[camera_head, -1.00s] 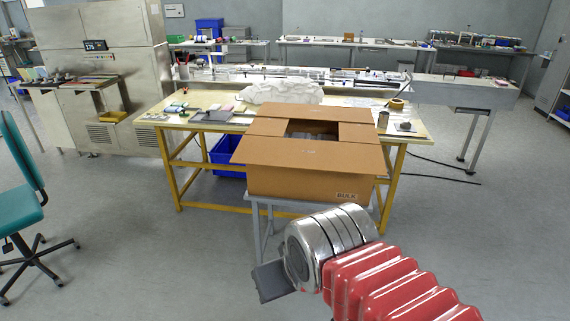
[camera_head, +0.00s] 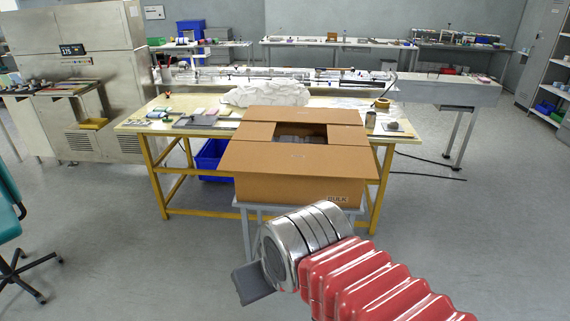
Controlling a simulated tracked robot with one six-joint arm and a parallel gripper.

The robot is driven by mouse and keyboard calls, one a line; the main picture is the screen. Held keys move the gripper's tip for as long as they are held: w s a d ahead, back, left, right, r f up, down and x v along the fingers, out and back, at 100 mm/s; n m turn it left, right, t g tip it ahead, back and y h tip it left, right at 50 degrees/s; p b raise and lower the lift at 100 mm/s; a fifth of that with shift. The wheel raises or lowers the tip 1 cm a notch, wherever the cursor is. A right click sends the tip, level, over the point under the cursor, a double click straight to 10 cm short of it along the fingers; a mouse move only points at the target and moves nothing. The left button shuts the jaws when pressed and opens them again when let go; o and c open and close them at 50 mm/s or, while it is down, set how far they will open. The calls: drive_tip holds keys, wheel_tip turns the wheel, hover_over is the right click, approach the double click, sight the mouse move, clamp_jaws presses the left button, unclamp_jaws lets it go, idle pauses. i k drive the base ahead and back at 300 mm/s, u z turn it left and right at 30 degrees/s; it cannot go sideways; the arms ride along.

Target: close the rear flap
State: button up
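The brown cardboard box (camera_head: 285,192) stands on a small grey stand in front of the yellow-framed table. Its far flap (camera_head: 305,115) lies roughly level along the back of the opening; I cannot tell whether it leans in or out. The left side flap (camera_head: 258,132) and right side flap (camera_head: 352,133) lie inward over the box. The near flap (camera_head: 298,161) spreads toward me and overhangs the front face. Pale contents show in the opening. My gripper (camera_head: 254,284) is in front of and below the box, clear of it; only a grey finger part shows, so its opening is hidden.
The worktable (camera_head: 150,126) behind the box holds a crumpled white pile (camera_head: 266,94), a tape roll (camera_head: 382,103) and small items. A blue bin (camera_head: 209,158) sits under it. A teal chair (camera_head: 8,210) is at left. Floor right of the box is open.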

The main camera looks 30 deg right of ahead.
sight(276, 158)
drive_tip(key=i, duration=0.85)
